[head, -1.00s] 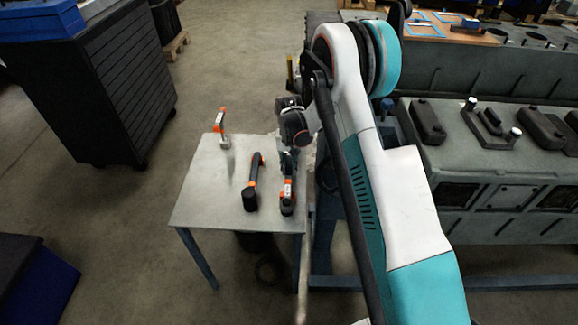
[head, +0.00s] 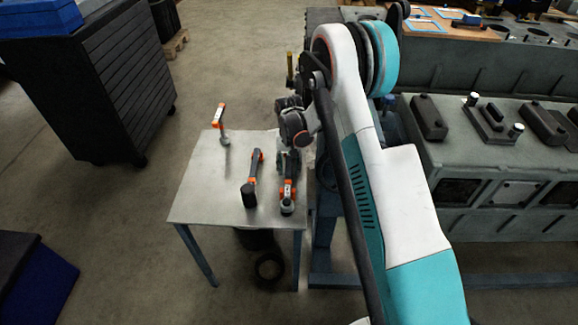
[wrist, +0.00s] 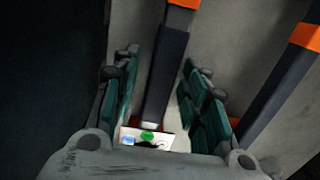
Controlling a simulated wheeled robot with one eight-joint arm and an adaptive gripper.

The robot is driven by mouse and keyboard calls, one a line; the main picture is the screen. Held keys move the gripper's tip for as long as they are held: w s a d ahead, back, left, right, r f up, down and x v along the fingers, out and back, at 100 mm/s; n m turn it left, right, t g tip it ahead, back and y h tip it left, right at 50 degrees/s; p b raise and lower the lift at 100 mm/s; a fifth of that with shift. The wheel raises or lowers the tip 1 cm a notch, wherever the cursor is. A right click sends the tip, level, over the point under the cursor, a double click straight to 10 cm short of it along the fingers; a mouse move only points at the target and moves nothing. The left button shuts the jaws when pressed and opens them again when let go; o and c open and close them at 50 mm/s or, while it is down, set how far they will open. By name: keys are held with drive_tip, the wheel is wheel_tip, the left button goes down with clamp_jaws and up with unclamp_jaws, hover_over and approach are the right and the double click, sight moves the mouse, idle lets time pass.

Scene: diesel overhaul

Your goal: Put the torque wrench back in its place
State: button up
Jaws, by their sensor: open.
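A small grey table (head: 205,195) holds three orange-and-black tools. The right one (head: 287,205), with a pale label, lies under my gripper (head: 290,160). A middle one (head: 251,185) lies beside it, and a third (head: 221,125) is at the back left. I cannot tell for certain which is the torque wrench. In the wrist view my gripper (wrist: 160,70) is open, its teal fingers on either side of a dark shaft with orange bands (wrist: 168,65), with gaps between. Its lower end is hidden by my gripper body. Another orange-banded tool (wrist: 280,80) lies to the right.
A large grey engine block (head: 500,160) with covers on top stands right of the table. A black slatted cabinet (head: 100,85) stands at the left, and a blue-sided box (head: 40,285) lower left. Black rings (head: 268,268) lie under the table. Floor left of the table is clear.

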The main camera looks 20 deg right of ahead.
drive_tip(key=s+r+t, duration=0.1)
drive_tip(key=s+r, duration=0.2)
drive_tip(key=r, duration=0.9)
drive_tip(key=s+r+t, duration=0.1)
drive_tip(key=s+r, duration=0.2)
drive_tip(key=r, duration=0.9)
drive_tip(key=s+r+n+t, duration=0.1)
drive_tip(key=s+r+t, duration=0.1)
drive_tip(key=s+r, duration=0.55)
drive_tip(key=s+r+n+t, duration=0.15)
drive_tip(key=s+r, duration=0.25)
drive_tip(key=s, duration=0.6)
drive_tip(key=s+f+n+t, duration=0.1)
drive_tip(key=s+t, duration=0.1)
drive_tip(key=s, duration=0.8)
drive_tip(key=shift+f, duration=0.35)
